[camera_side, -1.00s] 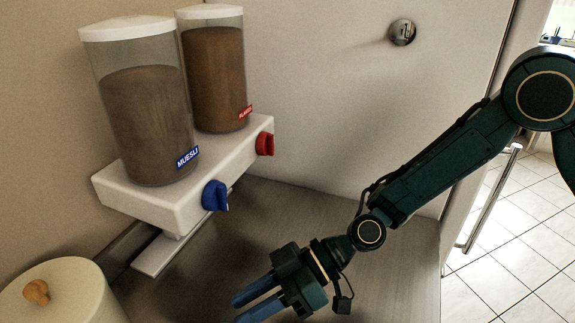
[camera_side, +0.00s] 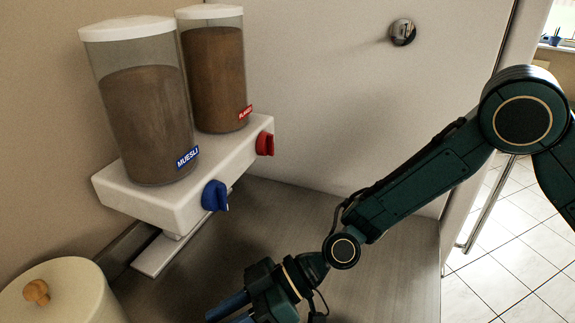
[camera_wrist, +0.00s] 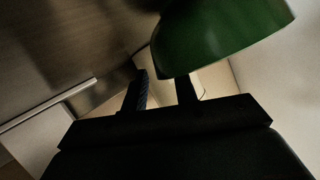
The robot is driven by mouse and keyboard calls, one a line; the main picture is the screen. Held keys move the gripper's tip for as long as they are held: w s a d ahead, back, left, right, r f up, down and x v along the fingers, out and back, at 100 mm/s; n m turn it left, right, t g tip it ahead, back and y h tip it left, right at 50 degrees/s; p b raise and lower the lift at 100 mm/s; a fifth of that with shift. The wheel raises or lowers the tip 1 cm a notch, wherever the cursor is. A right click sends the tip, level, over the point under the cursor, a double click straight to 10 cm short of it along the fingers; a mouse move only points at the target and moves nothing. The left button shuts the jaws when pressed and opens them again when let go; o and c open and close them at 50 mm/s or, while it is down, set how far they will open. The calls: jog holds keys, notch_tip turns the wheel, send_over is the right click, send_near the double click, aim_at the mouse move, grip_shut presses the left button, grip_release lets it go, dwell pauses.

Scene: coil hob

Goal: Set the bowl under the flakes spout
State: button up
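A green bowl (camera_wrist: 220,30) shows at the upper right of the wrist view, cut off by the frame's top edge. It is not in the side view. My gripper (camera_side: 220,315) is at the bottom edge of the side view, pointing down and left. In the wrist view its two dark fingers (camera_wrist: 162,82) stand apart with a gap. The right fingertip is overlapped by the bowl; I cannot tell whether they touch. The flakes container (camera_side: 216,80) has a red label and a red knob (camera_side: 265,143). Its spout is hidden under the white dispenser base (camera_side: 150,205).
The muesli container (camera_side: 145,120) with a blue knob (camera_side: 214,196) stands left of the flakes. A cream lidded pot (camera_side: 70,300) is at the lower left. The counter (camera_side: 290,215) right of the dispenser is clear. A pale wall panel stands behind.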

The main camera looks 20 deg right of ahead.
grip_shut()
jog(key=shift+r, duration=0.1)
notch_tip(320, 180, up, 20)
dwell(0.8)
dwell(0.5)
